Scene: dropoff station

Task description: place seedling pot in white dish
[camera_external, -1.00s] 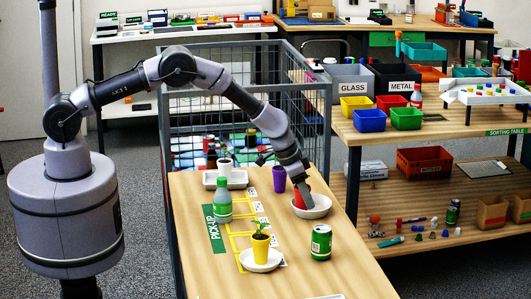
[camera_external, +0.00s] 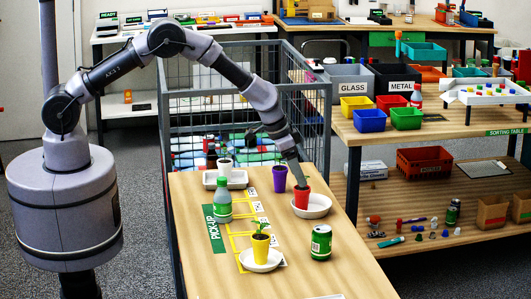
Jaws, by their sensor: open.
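The seedling pot (camera_external: 261,250), a yellow pot with a green plant, stands upright on a small white dish (camera_external: 262,266) near the front of the table. A second white dish (camera_external: 321,208) lies farther back and to the right. A red cup (camera_external: 301,199) stands at the left side of that second dish; I cannot tell whether it is fully inside it. My gripper (camera_external: 301,186) is open at the red cup's top, and its fingertips are small and partly hard to make out. It is well away from the seedling pot.
A green can (camera_external: 321,243) stands right of the seedling pot. A green bottle (camera_external: 223,198), a purple cup (camera_external: 280,178) and a white tray (camera_external: 237,180) with a white cup stand farther back. A wire cage (camera_external: 240,90) borders the table's far side.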

